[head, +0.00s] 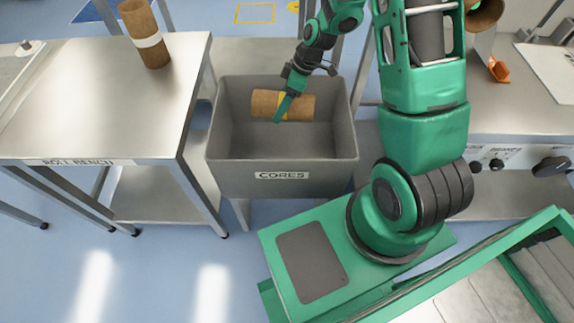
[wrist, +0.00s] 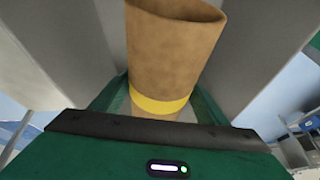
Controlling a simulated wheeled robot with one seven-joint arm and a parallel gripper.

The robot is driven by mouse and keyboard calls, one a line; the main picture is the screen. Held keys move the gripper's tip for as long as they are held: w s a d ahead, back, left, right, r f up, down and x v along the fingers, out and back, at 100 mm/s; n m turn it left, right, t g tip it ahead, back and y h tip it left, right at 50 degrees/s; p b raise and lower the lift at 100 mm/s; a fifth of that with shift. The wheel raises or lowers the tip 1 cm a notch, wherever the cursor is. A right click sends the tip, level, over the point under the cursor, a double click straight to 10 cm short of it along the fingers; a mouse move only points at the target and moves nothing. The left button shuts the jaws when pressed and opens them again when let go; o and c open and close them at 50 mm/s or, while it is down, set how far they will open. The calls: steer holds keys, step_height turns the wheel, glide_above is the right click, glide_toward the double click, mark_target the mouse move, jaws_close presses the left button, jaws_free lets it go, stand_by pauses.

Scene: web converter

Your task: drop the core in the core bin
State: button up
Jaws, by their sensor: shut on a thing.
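The brown cardboard core (head: 264,102) with a yellow band lies level in my gripper (head: 284,106), within the outline of the grey core bin (head: 230,175) labelled CORES. In the wrist view the core (wrist: 172,55) runs away from the camera, with its open end at the top. My gripper (wrist: 160,104) is shut on it around the yellow band, a finger on each side. The bin holds nothing else that I can see. How far the core is above the bin floor is hard to tell.
The roll bench (head: 100,95) stands left of the bin, with another brown core (head: 133,20) with a white band upright on it. A metal machine bench (head: 500,120) with knobs and an orange part (head: 499,70) is at right.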

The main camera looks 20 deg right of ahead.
steer(key=o, duration=1.5)
steer(key=shift+c, duration=0.2)
steer(key=v, duration=1)
steer(key=shift+d+r, duration=0.15)
steer(key=shift+r, duration=0.15)
